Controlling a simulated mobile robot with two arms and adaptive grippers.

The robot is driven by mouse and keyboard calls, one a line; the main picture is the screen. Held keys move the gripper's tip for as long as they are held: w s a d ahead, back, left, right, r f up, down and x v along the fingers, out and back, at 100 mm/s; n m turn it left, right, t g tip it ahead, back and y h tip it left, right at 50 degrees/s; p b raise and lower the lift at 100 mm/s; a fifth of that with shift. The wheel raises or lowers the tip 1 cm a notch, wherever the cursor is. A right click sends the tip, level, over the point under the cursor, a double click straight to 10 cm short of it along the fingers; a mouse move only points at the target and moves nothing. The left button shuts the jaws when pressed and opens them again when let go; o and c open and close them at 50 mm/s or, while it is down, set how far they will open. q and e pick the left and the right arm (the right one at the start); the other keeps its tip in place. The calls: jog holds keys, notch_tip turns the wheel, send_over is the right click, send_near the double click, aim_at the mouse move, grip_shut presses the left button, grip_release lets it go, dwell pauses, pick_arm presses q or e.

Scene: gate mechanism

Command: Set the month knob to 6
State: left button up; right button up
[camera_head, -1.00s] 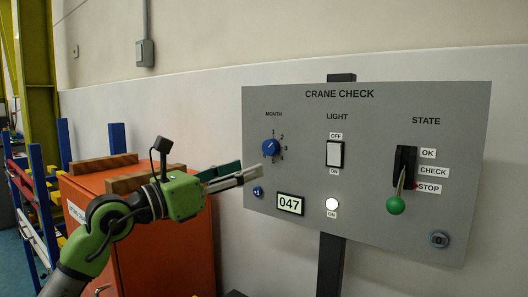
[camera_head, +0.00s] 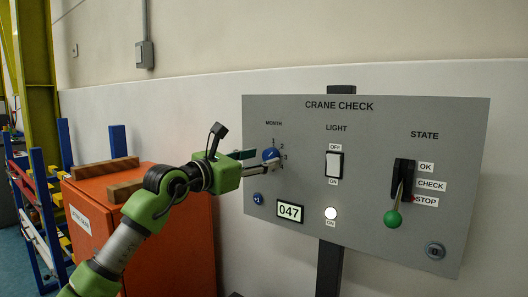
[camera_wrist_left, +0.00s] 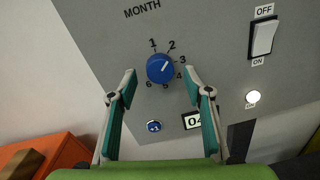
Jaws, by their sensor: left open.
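The blue month knob (camera_head: 270,155) is on the left of the grey CRANE CHECK panel (camera_head: 390,115). In the left wrist view the knob (camera_wrist_left: 159,68) has the numbers 1 to 6 around it. Its white mark points up and to the right, roughly between 2 and 3. My left gripper (camera_head: 263,160) is at the knob in the head view and hides part of it and its lower numbers. In the left wrist view my left gripper (camera_wrist_left: 160,76) is open, with one finger on each side of the knob. I cannot tell whether they touch it. My right gripper is not in view.
An orange cabinet (camera_head: 170,245) with wooden blocks stands to the left.

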pick_arm(q)
jog(key=shift+x, duration=1.1)
jog(key=c, duration=1.1)
